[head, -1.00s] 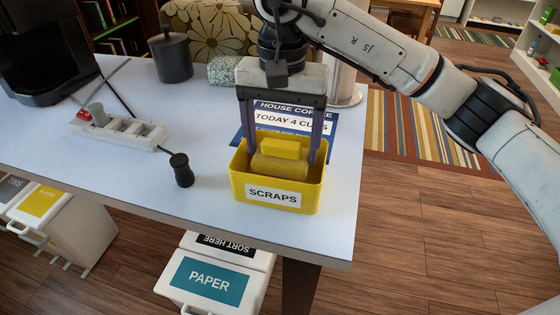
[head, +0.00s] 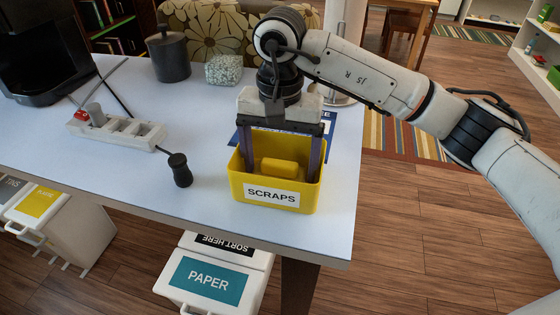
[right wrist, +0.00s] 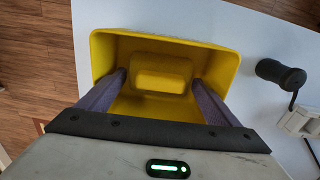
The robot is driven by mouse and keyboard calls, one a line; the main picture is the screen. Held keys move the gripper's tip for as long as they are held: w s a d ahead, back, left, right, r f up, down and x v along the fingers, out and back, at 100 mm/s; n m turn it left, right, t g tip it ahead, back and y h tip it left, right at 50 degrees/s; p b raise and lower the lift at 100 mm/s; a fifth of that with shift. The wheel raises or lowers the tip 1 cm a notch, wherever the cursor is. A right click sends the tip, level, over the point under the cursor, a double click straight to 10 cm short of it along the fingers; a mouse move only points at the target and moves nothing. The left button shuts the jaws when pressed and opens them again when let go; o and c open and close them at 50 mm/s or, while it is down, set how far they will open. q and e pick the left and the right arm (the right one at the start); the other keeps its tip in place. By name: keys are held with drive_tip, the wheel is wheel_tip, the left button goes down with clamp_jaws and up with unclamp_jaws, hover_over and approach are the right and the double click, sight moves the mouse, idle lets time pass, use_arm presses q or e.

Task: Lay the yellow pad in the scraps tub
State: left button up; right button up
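The yellow scraps tub (head: 236,180) stands near the table's front edge, with a white SCRAPS label facing me. The yellow pad (head: 280,168), with a raised block on top, is inside the tub; the front wall hides its lower part. It also shows in the right wrist view (right wrist: 160,82). My right gripper (head: 280,175) points down into the tub, one finger at each end of the pad. I cannot tell if the pad touches the tub floor. My left gripper is not in view.
A black-handled tool (head: 180,170) and a white power strip (head: 118,133) lie left of the tub. A dark canister (head: 170,55) and a speckled block (head: 224,70) stand behind. A blue sign (head: 329,128) lies behind the tub. Bins, one labelled PAPER (head: 207,281), stand below the table edge.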

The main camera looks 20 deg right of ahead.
sight(280, 161)
wheel_tip(280, 161, up, 12)
drive_tip(key=shift+r+p, duration=0.2)
drive_tip(key=shift+p, duration=0.1)
idle(0.6)
